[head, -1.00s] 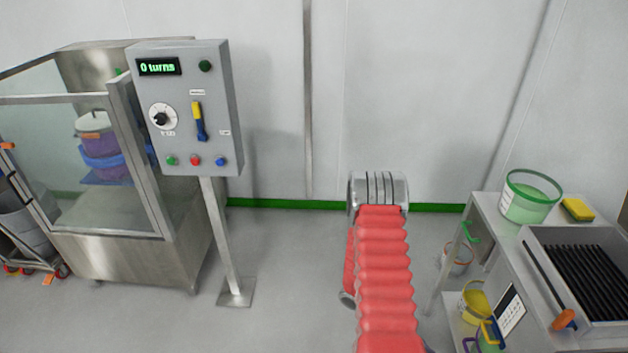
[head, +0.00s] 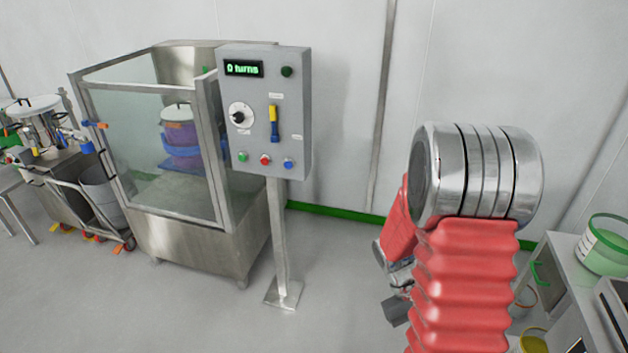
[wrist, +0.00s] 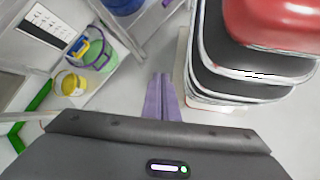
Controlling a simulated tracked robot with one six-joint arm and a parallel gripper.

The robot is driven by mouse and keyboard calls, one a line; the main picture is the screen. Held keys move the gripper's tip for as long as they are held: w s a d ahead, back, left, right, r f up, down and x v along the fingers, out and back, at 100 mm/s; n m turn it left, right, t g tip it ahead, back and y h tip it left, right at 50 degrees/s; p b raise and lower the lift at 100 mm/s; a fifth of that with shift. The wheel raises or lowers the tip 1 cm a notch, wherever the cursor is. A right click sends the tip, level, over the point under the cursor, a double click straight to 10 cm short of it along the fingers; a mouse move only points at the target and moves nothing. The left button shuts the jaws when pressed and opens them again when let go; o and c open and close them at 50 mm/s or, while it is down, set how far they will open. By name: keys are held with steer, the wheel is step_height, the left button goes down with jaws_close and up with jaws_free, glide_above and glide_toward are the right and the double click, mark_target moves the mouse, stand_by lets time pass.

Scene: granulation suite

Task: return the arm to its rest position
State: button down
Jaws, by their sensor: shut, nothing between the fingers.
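My arm (head: 466,280) shows in the head view as a red ribbed sleeve with a large silver joint (head: 480,175) at its top, raised and folded at the right of the picture. The outer part of the arm hangs down behind the sleeve, mostly hidden. My gripper (wrist: 161,80) shows in the wrist view as two purple fingers side by side, shut and empty, pointing down over bare grey floor.
A control panel (head: 264,110) on a post reads "0 turns", beside a glass-walled steel cabinet (head: 165,200). A cart (head: 580,305) with a green-rimmed tub (head: 605,245) stands at right. The wrist view shows a yellow bucket (wrist: 70,83) on a shelf. Floor between post and arm is clear.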

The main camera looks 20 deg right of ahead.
steer(key=a+r+t+y, duration=0.1)
steer(key=a+r+t, duration=0.5)
steer(key=a+r, duration=0.5)
steer(key=w+a+r+t+y, duration=0.1)
steer(key=a+r+t, duration=0.5)
steer(key=a+r, duration=0.5)
step_height(320, 180, up, 5)
steer(key=shift+w+r, duration=0.1)
steer(key=shift+w, duration=0.2)
steer(key=shift+d, duration=0.1)
